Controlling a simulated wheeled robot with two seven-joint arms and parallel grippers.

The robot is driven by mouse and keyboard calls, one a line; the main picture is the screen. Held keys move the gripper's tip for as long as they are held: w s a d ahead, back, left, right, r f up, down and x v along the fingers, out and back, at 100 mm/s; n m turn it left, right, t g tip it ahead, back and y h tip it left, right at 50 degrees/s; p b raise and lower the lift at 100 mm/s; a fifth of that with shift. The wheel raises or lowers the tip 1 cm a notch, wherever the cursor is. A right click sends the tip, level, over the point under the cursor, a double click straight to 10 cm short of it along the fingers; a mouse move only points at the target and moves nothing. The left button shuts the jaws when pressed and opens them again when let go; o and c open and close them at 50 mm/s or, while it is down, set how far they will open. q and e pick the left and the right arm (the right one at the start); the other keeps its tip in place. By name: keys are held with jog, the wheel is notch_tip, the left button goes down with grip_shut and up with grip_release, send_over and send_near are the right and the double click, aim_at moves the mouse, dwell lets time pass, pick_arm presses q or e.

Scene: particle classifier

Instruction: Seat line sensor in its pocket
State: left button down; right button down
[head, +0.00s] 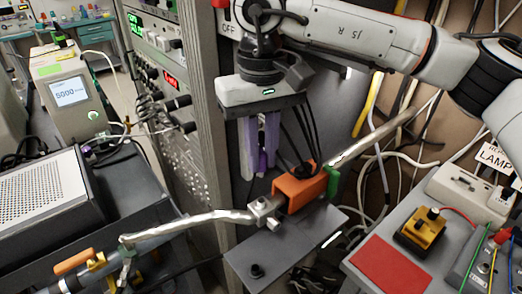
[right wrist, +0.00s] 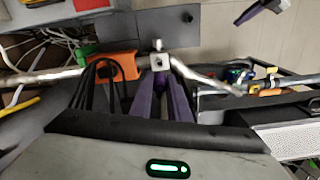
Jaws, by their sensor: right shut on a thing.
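My right gripper (head: 260,170) hangs upright with its purple fingers above and left of the orange housing (head: 300,188). It is shut on a small greyish piece (right wrist: 160,84), which I take to be the line sensor; the fingers hide most of it. The orange housing sits around the silver pipe (head: 205,222), with black cables running into its dark top opening. A metal clamp block (head: 264,209) sits on the pipe beside the housing and also shows just beyond the fingertips in the right wrist view (right wrist: 157,58). A purple finger, apparently my left gripper's (right wrist: 262,10), shows at the top edge there.
A grey plate (head: 285,250) lies under the pipe. A green piece (head: 333,184) borders the housing on the right. A rack panel (head: 185,90) stands behind at left. A red pad (head: 390,262) and a yellow block (head: 420,232) lie on the right bench.

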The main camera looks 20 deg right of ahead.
aim_at(262, 169)
jog(key=shift+f+b, duration=1.55)
jog(key=shift+f, duration=0.65)
jog(key=shift+f+b, duration=0.5)
jog(key=shift+f, duration=0.25)
jog(key=shift+f, duration=0.2)
jog(key=shift+f+b, duration=0.3)
jog(key=shift+b, duration=0.15)
jog(key=shift+f+b, duration=0.75)
jog(key=shift+f, duration=0.25)
jog(key=c, duration=1.6)
grip_release()
